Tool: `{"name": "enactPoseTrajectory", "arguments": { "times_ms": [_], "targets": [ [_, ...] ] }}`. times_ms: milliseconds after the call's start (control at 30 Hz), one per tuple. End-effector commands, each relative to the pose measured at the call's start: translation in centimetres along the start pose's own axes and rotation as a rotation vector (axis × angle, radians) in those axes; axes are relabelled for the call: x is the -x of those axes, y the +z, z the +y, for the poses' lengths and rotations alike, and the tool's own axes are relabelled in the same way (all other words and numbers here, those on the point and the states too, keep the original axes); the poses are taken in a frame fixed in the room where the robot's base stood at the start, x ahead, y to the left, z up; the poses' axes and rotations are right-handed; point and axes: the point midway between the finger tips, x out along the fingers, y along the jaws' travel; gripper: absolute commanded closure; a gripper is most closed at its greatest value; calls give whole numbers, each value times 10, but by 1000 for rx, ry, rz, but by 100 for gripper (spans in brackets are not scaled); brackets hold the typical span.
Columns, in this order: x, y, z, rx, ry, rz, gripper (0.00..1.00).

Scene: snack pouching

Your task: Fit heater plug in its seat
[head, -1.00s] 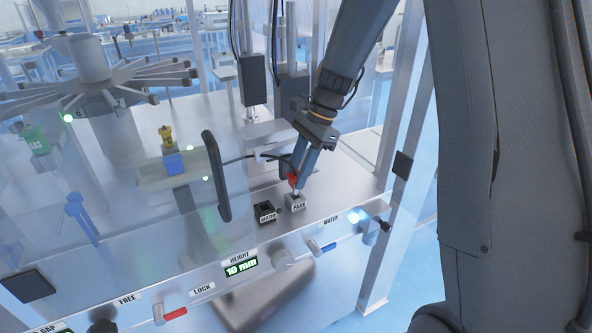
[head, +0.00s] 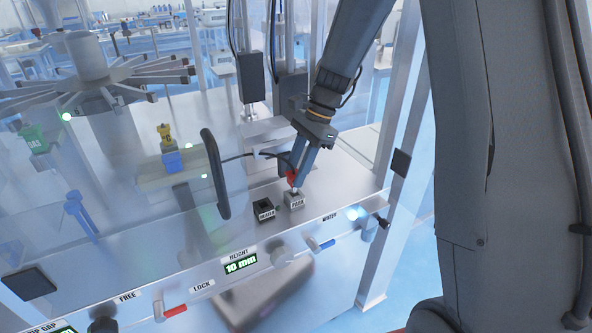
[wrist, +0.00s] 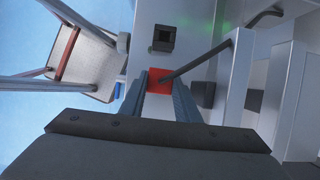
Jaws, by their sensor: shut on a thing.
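The red heater plug (head: 291,175) is between the fingertips of my gripper (head: 294,172), which is shut on it. Its dark cable runs off to the left in the head view. The plug is at the top of the light PARK block (head: 294,201); I cannot tell whether it is seated or just above. The black square HEATER seat (head: 263,211) is just left of the PARK block and looks empty. In the wrist view the red plug (wrist: 160,75) shows between the fingers, and the open black seat (wrist: 161,39) lies beyond it.
A dark upright handle (head: 215,174) on a clear guard stands left of the seat. The front panel has a HEIGHT display (head: 240,263), knobs and a blue WATER lever (head: 322,246). A metal post rises at right. The steel deck right of the PARK block is clear.

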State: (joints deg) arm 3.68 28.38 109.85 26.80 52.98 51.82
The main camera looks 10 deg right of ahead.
Motion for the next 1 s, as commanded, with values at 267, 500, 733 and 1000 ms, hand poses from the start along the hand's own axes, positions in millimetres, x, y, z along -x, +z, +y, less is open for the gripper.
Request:
{"name": "enactPoseTrajectory", "arguments": {
  "times_ms": [267,500,733,1000],
  "targets": [
    [0,0,0,0,0,0,94],
    [0,0,0,0,-1,0,94],
    [-3,-1,0,0,-1,0,94],
    [-7,-3,0,0,-1,0,94]
  ]
}}
